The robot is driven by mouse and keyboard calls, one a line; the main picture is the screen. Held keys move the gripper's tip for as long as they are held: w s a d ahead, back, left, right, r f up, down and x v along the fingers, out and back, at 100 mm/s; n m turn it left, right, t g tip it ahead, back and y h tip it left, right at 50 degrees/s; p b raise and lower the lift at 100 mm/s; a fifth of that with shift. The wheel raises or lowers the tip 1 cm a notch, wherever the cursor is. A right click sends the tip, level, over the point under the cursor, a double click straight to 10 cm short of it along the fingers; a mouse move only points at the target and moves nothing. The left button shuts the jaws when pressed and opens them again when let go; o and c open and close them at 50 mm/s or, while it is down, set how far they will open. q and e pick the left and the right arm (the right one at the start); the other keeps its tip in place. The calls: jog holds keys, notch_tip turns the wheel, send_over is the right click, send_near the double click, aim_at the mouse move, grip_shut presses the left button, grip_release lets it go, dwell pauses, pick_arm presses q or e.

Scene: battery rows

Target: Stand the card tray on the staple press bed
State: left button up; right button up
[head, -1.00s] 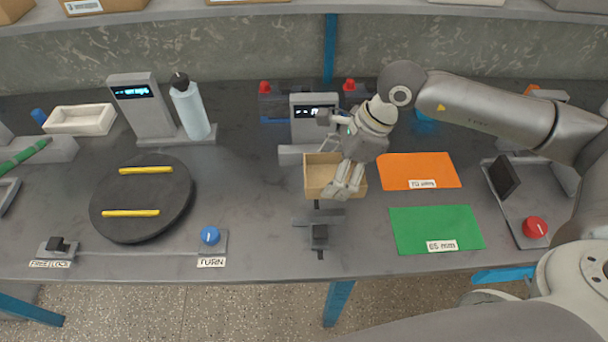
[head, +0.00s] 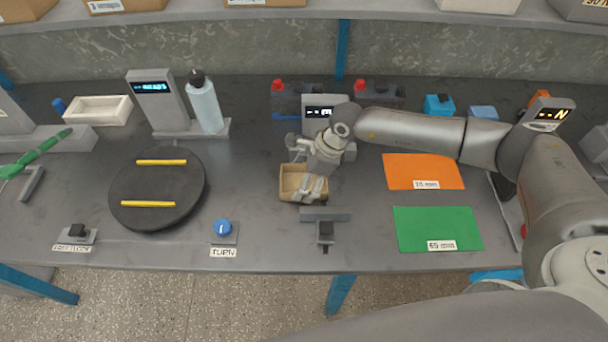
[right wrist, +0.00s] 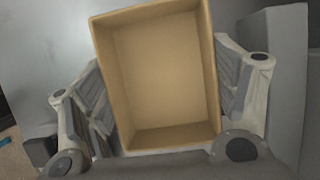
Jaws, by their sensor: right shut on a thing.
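The card tray (head: 290,188) is a tan, open, rectangular box, seen at the middle of the bench in the head view. My right gripper (head: 314,190) is shut on it, its fingers at the tray's near right part. In the right wrist view the empty tray (right wrist: 160,75) sits between the two finger pads, its open top towards the camera. I cannot tell whether its underside touches anything. Behind it stands a grey machine with a display (head: 322,108), partly hidden by my right wrist. I cannot tell which part is the staple press bed. My left gripper is out of view.
A dark T-shaped fixture (head: 325,230) is close in front of the tray. A black turntable with yellow bars (head: 157,205) and a blue knob (head: 222,227) lie to the left. Orange (head: 422,170) and green (head: 437,228) mats lie right.

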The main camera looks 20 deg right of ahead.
jog(key=shift+f, duration=0.1)
jog(key=shift+f+b, duration=0.2)
jog(key=shift+b, duration=0.15)
jog(key=o, duration=0.9)
jog(key=shift+r, duration=0.15)
jog(key=shift+r, duration=0.1)
